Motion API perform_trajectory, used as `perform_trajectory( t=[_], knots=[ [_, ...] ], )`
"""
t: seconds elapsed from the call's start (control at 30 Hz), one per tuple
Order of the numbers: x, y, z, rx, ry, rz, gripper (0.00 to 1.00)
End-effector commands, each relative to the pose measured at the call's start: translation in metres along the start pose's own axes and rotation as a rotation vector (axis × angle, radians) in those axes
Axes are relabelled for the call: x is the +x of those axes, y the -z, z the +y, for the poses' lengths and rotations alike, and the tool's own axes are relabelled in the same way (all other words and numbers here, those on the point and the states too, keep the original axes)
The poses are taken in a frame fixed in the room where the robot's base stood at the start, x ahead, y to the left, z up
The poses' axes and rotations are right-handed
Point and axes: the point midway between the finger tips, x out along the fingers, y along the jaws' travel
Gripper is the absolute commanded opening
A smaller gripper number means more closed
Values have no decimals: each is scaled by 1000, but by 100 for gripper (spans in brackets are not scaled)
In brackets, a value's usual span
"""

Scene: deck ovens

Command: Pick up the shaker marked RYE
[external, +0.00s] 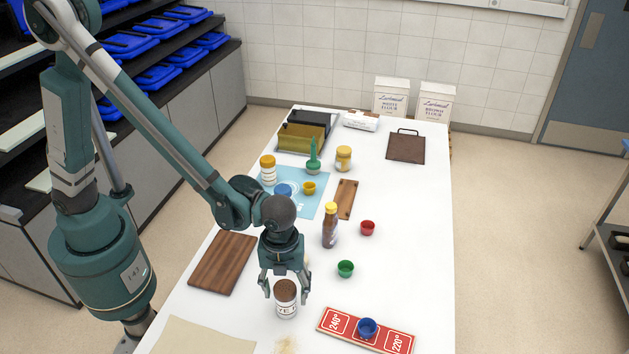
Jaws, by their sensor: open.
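A small shaker (286,302) with a brown top and a white label stands upright near the front of the white table. Its dark lettering is only partly readable and looks like it ends in "YE". My gripper (285,289) points down at the shaker, with one finger on each side of its upper part in this view. The fingers are open and gaps show between them and the shaker. I cannot tell from this one view how well the fingers line up with it in depth.
A red sign (392,337) with a blue cup (367,327) lies right of the shaker. A green cup (345,268), a brown bottle (330,230) and a red cup (367,228) stand behind. A wooden board (223,262) lies left. A tan sheet (200,338) lies front left.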

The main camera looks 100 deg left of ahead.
Motion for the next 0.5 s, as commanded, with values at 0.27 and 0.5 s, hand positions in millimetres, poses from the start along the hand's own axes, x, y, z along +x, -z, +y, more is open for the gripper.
perform_trajectory(
  t=[0.27,0.5],
  knots=[
    [6,0,0,0,0,0,54],
    [28,-2,1,0,0,0,54]
  ],
)
